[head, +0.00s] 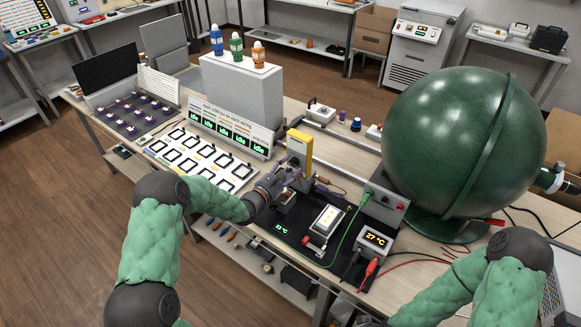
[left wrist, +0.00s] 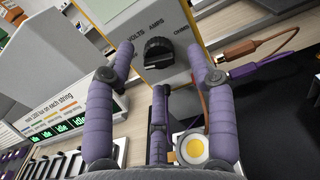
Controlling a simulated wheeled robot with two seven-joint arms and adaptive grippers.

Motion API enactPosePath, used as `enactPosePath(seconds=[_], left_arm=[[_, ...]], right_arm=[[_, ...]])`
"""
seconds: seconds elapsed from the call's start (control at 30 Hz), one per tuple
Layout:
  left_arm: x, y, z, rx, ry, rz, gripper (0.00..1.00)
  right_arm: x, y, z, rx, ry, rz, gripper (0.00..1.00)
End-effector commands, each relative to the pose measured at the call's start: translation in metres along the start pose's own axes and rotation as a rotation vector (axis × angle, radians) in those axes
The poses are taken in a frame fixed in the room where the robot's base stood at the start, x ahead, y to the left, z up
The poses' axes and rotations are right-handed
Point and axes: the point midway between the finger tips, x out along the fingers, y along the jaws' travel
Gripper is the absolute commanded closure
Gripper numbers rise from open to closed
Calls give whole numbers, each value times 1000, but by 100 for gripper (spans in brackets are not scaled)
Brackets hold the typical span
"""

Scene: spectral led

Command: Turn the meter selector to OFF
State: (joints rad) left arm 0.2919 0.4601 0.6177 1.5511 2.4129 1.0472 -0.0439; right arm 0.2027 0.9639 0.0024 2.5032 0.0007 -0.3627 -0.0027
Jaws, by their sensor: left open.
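The meter (head: 300,148) is a yellow-edged box with a grey face, standing on the bench near the middle of the head view. In the left wrist view its face (left wrist: 178,22) carries the words VOLTS, AMPS and OHMS above a black selector knob (left wrist: 158,50). I cannot read an OFF mark or tell exactly where the knob points. My left gripper (head: 286,170) is in front of the meter. In the left wrist view its purple fingers (left wrist: 160,62) are open, spread left and right of the knob with nothing between them. My right gripper is out of view.
A large green sphere (head: 465,140) stands to the right. A black mat (head: 290,232) with a 27 °C display (head: 375,239) and leads lies in front. White panels (head: 190,158) and idle displays (head: 230,132) are to the left. Brown and purple cables (left wrist: 245,55) run beside the right finger.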

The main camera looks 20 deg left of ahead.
Motion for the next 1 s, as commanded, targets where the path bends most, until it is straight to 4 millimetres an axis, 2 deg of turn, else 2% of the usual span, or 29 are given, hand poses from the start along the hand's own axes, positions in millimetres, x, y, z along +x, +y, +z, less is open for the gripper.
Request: enactPosePath(seconds=[0.3,0.5,0.7,1.0], left_arm=[[-64,1,0,0,2,2,45],[-92,0,-1,-1,3,2,45],[-104,0,-1,-1,1,0,45],[-104,-1,-1,-1,2,-1,45]], right_arm=[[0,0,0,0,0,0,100],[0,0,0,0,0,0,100],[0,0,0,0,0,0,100],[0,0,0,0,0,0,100]])
